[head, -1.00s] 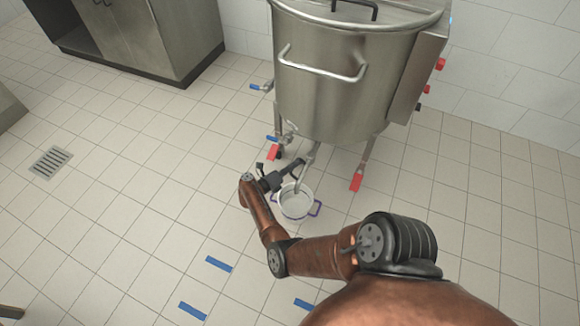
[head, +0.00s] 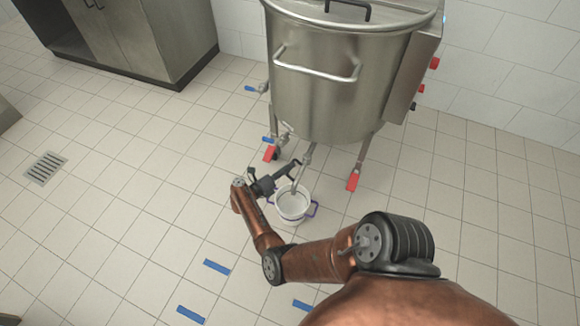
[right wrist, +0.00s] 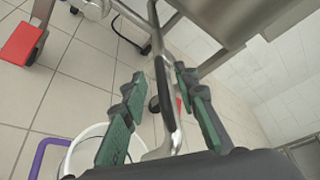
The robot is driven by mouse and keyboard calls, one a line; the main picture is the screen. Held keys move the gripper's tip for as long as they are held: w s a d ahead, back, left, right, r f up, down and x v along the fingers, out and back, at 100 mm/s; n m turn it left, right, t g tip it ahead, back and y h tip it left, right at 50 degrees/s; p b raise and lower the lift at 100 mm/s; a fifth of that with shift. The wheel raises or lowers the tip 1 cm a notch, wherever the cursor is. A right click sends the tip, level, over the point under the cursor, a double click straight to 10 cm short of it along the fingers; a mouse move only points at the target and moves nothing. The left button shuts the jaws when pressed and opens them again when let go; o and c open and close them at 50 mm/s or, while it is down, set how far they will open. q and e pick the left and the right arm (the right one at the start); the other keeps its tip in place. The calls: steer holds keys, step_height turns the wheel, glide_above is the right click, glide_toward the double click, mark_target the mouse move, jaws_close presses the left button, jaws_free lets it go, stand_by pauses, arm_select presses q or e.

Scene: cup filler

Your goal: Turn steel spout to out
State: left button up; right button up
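The steel spout (head: 301,171) comes down from under the big steel kettle (head: 330,95) and ends over a white pot (head: 291,219) with purple handles. My right gripper (head: 292,168) is at the spout from its left side in the head view. In the right wrist view, its green-padded fingers (right wrist: 157,88) are spread, with the spout and its black grip (right wrist: 166,92) between them. Gaps show on both sides of the spout there. The white pot (right wrist: 98,141) is below the fingers, partly hidden by the left one. My left gripper is not in view.
The kettle's legs have red feet (head: 353,181). A steel cabinet (head: 170,45) stands at the back left. Blue tape marks (head: 216,267) and a drain (head: 45,167) lie on the otherwise clear floor at left.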

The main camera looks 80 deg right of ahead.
steer(key=v, duration=0.9)
steer(key=shift+a, duration=0.3)
steer(key=shift+w, duration=0.1)
